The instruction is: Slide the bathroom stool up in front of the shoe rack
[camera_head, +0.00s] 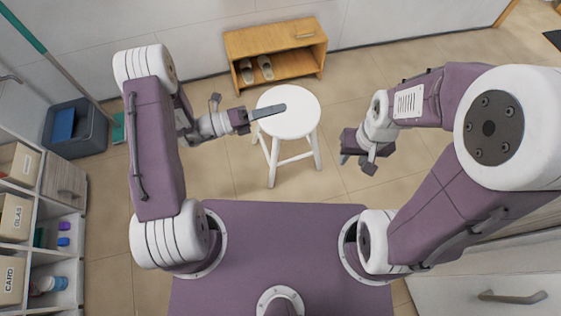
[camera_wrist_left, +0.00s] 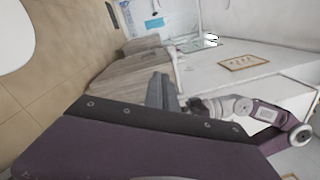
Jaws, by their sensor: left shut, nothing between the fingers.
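The white round-topped bathroom stool (camera_head: 300,113) stands upright on the tiled floor in the head view. The wooden shoe rack (camera_head: 262,43) is against the back wall behind it, with a strip of floor between them. My left gripper (camera_head: 280,110) is shut and empty; its fingers overlap the left part of the seat in the picture, and I cannot tell whether they touch it. In the left wrist view the shut fingers (camera_wrist_left: 165,92) show, and a rounded white edge, likely the stool, is at the top left. My right gripper (camera_head: 356,162) is right of the stool, apart from it; its jaw opening is unclear.
A pair of light shoes (camera_head: 256,69) sits in the rack's lower opening. A grey bin (camera_head: 83,125) and a green-handled broom (camera_head: 55,62) stand at the left. A shelf unit with boxes (camera_head: 17,163) lines the left edge. Floor right of the stool is clear.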

